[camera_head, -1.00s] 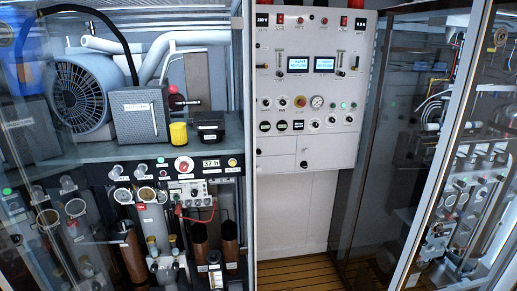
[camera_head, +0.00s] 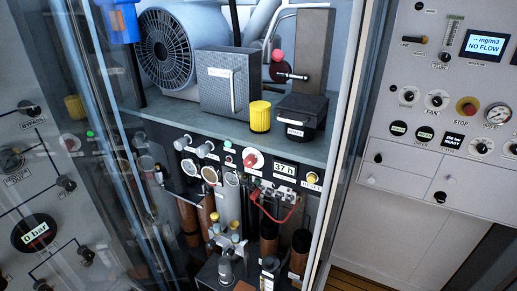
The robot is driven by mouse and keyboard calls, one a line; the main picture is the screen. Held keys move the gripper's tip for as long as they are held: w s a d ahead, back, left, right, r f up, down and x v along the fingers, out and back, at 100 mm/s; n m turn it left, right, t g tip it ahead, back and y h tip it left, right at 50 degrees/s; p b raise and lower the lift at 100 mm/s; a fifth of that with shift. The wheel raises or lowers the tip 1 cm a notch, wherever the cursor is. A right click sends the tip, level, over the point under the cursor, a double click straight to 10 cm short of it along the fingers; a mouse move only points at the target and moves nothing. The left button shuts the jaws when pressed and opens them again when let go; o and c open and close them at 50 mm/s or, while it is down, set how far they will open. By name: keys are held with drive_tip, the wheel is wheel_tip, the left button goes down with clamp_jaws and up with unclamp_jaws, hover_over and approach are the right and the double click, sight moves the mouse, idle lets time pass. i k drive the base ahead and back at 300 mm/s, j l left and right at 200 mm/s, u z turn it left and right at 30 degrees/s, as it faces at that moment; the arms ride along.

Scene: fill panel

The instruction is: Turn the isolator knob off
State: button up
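A red knob on a round white plate (camera_head: 252,158) sits on the dark control strip below the shelf, just left of the "37 h" display (camera_head: 285,168). It looks like the isolator knob, but its label is too small to read and I cannot tell its exact setting. My gripper is not in view.
A yellow cylinder (camera_head: 260,117), a grey box with a handle (camera_head: 230,83) and a black lidded box (camera_head: 302,118) stand on the shelf above. Cabinet frame posts (camera_head: 344,140) and reflective glass flank the opening. A white instrument panel (camera_head: 440,110) is at right.

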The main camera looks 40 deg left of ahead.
sight(250, 160)
drive_tip(key=i+u, duration=0.25)
drive_tip(key=u, duration=0.2)
drive_tip(key=i+l+u, duration=0.1)
drive_tip(key=i+u, duration=0.15)
drive_tip(key=u, duration=0.2)
drive_tip(key=i+l+u, duration=0.2)
drive_tip(key=u, duration=0.25)
drive_tip(key=i+l+u, duration=0.25)
drive_tip(key=u, duration=0.25)
drive_tip(key=i+l+u, duration=0.2)
drive_tip(key=u, duration=0.3)
drive_tip(key=i+l+u, duration=0.1)
drive_tip(key=l+u, duration=1.2)
drive_tip(key=u, duration=0.15)
drive_tip(key=l+u, duration=0.1)
drive_tip(key=l, duration=0.15)
drive_tip(key=j+z, duration=0.35)
drive_tip(key=j, duration=0.3)
drive_tip(key=i+j+u, duration=0.2)
drive_tip(key=j, duration=0.15)
drive_tip(key=i+j+u, duration=0.2)
drive_tip(key=j, duration=0.15)
drive_tip(key=i+j+u, duration=0.2)
drive_tip(key=k+j, duration=0.1)
